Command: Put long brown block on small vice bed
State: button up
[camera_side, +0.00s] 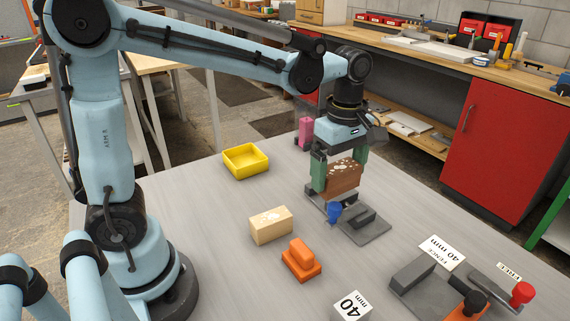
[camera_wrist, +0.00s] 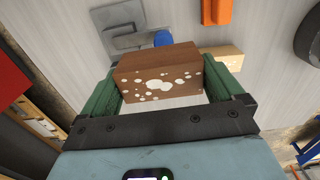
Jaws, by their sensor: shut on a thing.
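My gripper (camera_side: 339,176) is shut on the long brown block (camera_side: 343,178), with one green finger at each end of it. The block is brown with white spots on one face. It also shows level between the fingers in the wrist view (camera_wrist: 160,74). The small vice (camera_side: 368,232) is a grey plate with raised grey parts and a blue knob (camera_side: 334,210). In the side view the block overlaps the far part of the vice and seems to be above it. In the wrist view the vice (camera_wrist: 120,42) shows beyond the block, which hides part of it. I cannot tell the exact gap.
A pale wood block (camera_side: 270,226), an orange piece (camera_side: 301,260) and a yellow tray (camera_side: 245,161) stand to the left. A pink piece (camera_side: 305,131) is behind my gripper. A grey fixture (camera_side: 418,275) and white "40 mm" labels are at the front right.

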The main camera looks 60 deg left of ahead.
jog(key=shift+w+d+f, duration=0.15)
jog(key=shift+w+d, duration=0.25)
jog(key=shift+w, duration=0.2)
jog(key=shift+w+d+f, duration=0.1)
jog(key=shift+w+d, duration=0.25)
jog(key=shift+w, duration=0.25)
jog(key=w+a+f, duration=0.1)
jog(key=a+f, duration=0.1)
jog(key=a, duration=0.1)
jog(key=w+a+f, duration=0.2)
jog(key=a, duration=0.2)
jog(key=w+a+f, duration=0.2)
jog(key=a+f, duration=0.1)
jog(key=shift+a, duration=0.15)
jog(key=shift+f, duration=2)
jog(key=shift+f, duration=0.1)
jog(key=o, duration=0.7)
